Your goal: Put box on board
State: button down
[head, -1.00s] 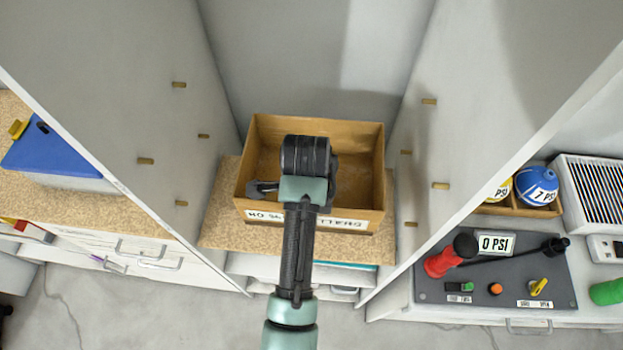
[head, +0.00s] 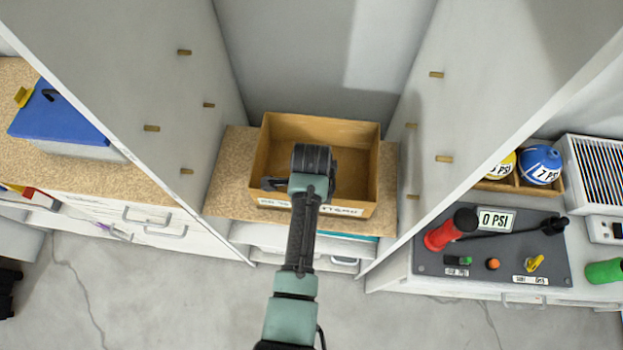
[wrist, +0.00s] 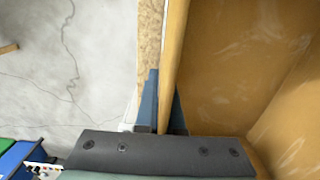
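The box (head: 368,180) is an open-topped brown box with a white label on its front wall. It sits upright over the speckled tan board (head: 228,180), low against it; I cannot tell whether its bottom fully touches. The board (wrist: 150,35) shows as a strip beside that wall. My wrist hides part of the box's front and inside.
Tall grey side panels (head: 180,110) with small pegs flank the board closely. A blue-lidded bin (head: 62,115) stands left. At right are a dark control panel (head: 440,265) and a vented white unit (head: 598,170). The box is empty where visible.

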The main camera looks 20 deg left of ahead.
jog(key=shift+f, duration=0.15)
jog(key=c, duration=1)
grip_release()
jog(key=shift+c, duration=0.2)
notch_tip(320, 180, up, 12)
jog(key=shift+r, duration=0.2)
